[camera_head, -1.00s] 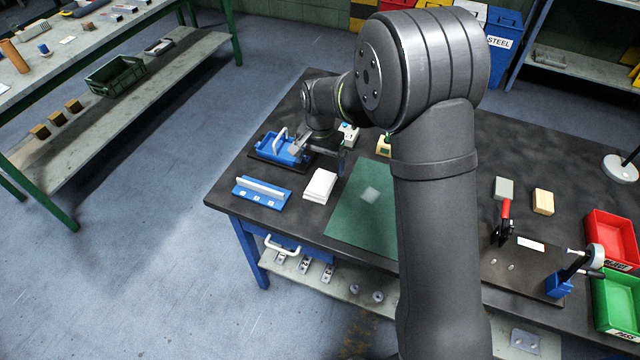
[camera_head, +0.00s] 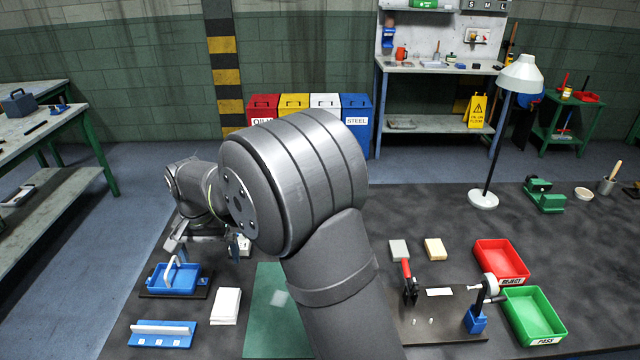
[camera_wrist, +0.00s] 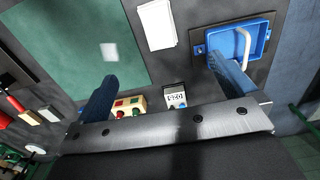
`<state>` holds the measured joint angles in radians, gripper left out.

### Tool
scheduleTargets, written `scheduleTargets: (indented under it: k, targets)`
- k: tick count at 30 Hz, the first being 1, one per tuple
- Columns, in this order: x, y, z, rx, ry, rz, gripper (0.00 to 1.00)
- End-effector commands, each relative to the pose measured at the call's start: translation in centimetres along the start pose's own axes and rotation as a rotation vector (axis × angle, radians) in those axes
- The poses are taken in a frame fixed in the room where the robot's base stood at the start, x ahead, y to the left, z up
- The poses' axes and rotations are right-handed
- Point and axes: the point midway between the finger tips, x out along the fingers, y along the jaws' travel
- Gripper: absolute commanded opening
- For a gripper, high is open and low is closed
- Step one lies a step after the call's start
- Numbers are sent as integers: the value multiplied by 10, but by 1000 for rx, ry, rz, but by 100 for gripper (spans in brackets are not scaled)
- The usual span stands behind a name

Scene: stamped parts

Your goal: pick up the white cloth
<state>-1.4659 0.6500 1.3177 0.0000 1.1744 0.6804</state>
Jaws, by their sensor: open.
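The white cloth (camera_head: 226,306) is a folded white rectangle lying flat on the dark bench. It lies between the blue tray and the green mat. In the wrist view the cloth (camera_wrist: 157,24) shows at the top, beyond my fingertips and between them sideways. My gripper (camera_head: 207,244) hangs above the bench behind the cloth, apart from it. In the wrist view my gripper (camera_wrist: 161,66) has its two blue fingers wide apart with nothing held between them.
A blue tray with a white handle (camera_head: 192,283) and a blue rack (camera_head: 163,326) lie left of the cloth. A green mat (camera_head: 262,335) lies right of it. A small counter box (camera_wrist: 175,96) and a button box (camera_wrist: 128,106) stand near my fingers.

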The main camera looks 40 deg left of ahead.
Motion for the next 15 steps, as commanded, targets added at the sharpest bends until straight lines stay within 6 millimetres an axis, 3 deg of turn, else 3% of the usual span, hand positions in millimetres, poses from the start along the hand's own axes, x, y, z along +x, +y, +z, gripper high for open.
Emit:
scheduleTargets:
  k: [3, 5, 6, 15]
  targets:
    - [0, 0, 0, 0, 0, 0, 100]
    - [0, 0, 0, 0, 0, 0, 88]
    - [0, 0, 0, 0, 0, 0, 87]
    - [-3, 0, 6, -2, 1, -1, 87]
